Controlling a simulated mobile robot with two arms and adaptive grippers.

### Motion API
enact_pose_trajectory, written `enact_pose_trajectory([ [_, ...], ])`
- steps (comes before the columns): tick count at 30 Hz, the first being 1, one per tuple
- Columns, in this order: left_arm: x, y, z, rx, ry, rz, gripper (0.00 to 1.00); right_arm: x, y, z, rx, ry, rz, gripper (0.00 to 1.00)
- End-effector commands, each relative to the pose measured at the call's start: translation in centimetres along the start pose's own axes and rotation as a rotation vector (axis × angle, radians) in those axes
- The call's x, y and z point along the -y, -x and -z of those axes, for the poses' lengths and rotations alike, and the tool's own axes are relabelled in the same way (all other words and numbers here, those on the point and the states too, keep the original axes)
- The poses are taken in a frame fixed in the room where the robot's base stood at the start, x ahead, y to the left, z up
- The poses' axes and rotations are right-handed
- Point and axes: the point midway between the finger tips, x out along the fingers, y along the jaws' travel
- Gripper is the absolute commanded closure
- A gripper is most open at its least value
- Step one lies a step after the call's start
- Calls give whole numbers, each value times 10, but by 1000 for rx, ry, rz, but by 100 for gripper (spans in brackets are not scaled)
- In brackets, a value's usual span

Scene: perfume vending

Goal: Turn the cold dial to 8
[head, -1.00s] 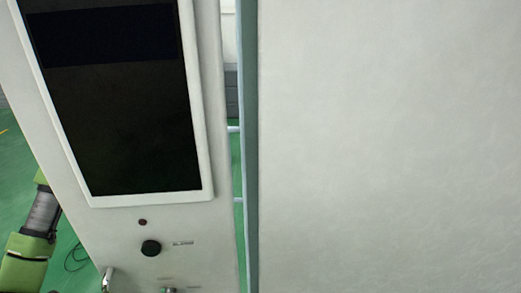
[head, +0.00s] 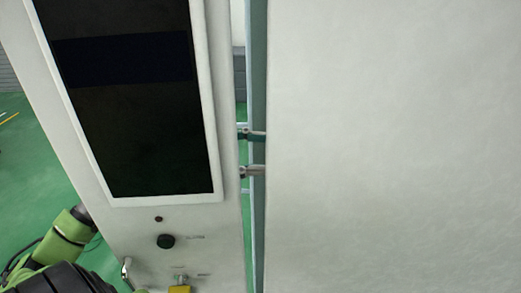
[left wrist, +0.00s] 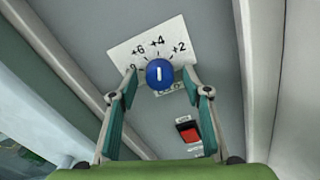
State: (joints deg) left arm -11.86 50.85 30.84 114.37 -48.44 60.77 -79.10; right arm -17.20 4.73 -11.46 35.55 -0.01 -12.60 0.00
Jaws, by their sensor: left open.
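The blue dial (left wrist: 160,73) sits on a white scale plate (left wrist: 124,50) in the left wrist view. The marks 2, 4 and 6 are readable; a further mark at the left is partly covered by a finger. The white line on the dial stands about vertical, in line with the 4. My left gripper (left wrist: 160,79) is open, with one finger on each side of the dial; contact is unclear. My right gripper is not in view.
A red rocker switch (left wrist: 188,134) lies below the dial. The left cabinet (head: 215,215) carries a dark screen (head: 140,120), a black knob (head: 166,241) and a metal handle (head: 126,268). The right cabinet (head: 390,140) is plain, and the gap between them is narrow.

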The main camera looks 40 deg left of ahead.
Motion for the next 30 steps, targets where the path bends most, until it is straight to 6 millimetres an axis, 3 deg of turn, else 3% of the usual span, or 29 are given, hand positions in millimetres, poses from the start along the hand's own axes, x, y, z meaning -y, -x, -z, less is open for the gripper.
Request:
enact_pose_trajectory([
  [2, 0, 0, 0, 0, 0, 0, 56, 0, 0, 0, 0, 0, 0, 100],
  [3, 0, 0, 0, 0, 0, 0, 61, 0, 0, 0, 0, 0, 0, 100],
  [7, 0, 0, 0, 0, 1, 0, 94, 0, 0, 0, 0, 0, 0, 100],
  [20, 1, 0, 1, 0, 54, 1, 94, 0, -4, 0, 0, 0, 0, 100],
  [30, 1, 0, 2, -1, 298, 2, 94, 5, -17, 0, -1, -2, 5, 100],
])
